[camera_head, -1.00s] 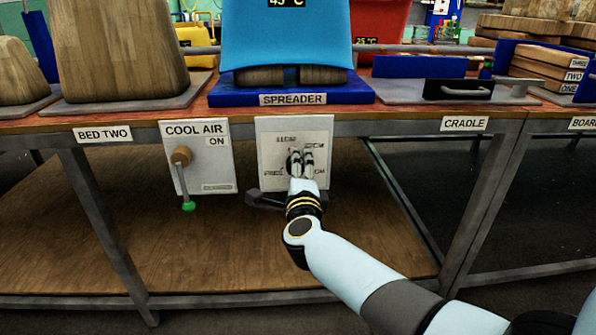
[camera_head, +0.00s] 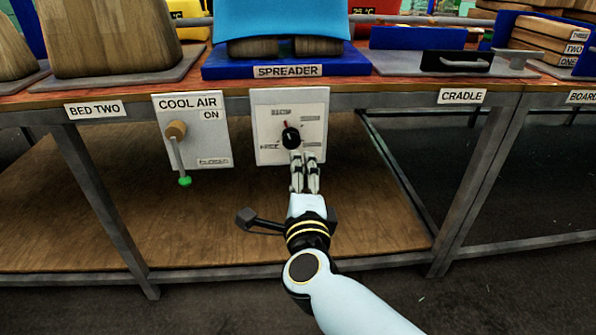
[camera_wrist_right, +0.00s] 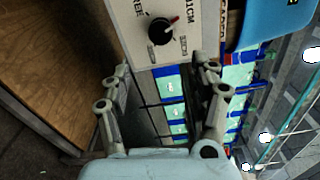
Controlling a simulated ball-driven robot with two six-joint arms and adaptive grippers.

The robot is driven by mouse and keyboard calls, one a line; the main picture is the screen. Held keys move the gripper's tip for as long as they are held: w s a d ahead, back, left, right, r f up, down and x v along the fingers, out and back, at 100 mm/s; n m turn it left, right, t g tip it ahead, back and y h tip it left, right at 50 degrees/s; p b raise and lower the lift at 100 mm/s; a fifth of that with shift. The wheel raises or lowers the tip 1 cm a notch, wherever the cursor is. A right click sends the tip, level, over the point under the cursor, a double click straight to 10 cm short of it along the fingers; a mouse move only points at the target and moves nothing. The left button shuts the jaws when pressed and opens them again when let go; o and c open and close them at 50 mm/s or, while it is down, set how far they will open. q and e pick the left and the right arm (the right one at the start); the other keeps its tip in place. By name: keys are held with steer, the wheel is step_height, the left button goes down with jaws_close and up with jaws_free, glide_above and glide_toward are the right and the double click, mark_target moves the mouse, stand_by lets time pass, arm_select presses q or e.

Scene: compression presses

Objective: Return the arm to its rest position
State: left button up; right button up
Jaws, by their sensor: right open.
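My right gripper (camera_head: 305,172) is open and empty. In the head view it is just below and in front of a black dial knob with a red pointer (camera_head: 291,138). The knob is on a white panel (camera_head: 263,128) under the spreader. In the right wrist view the open fingers (camera_wrist_right: 160,95) stand apart. The knob (camera_wrist_right: 161,31) is beyond them, near the top, with a visible gap. My left gripper is not in view.
The cool air panel (camera_head: 213,135) with a green-tipped lever (camera_head: 180,160) is left of the dial. The spreader's blue base (camera_head: 340,66) stands on the bench above. The cradle plate (camera_head: 395,64) is to the right. A lower wooden shelf (camera_head: 150,235) spans below.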

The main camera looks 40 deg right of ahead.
stand_by(0.4)
steer(key=s+a+f+n+g+y+p, duration=0.1)
steer(key=s+f+n+g+y+p, duration=0.25)
steer(key=s+f+n, duration=0.7)
steer(key=s+a+f+n+g+y+p, duration=0.15)
steer(key=s+f+n+y, duration=0.45)
steer(key=f, duration=0.7)
steer(key=s+d+f+n+g, duration=0.1)
steer(key=s+f+n+g, duration=0.2)
steer(key=s, duration=0.7)
steer(key=s+d+f+n+g+p, duration=0.1)
steer(key=s+f+n+g, duration=0.2)
steer(key=s, duration=0.8)
steer(key=s+d+f+n+g, duration=0.1)
steer(key=s+f+n+g, duration=0.2)
steer(key=s+f, duration=0.3)
steer(key=s+n+h, duration=0.1)
steer(key=s, duration=0.3)
steer(key=shift+s+d+g+p, duration=0.2)
steer(key=shift+g+p, duration=0.1)
steer(key=shift+g, duration=0.1)
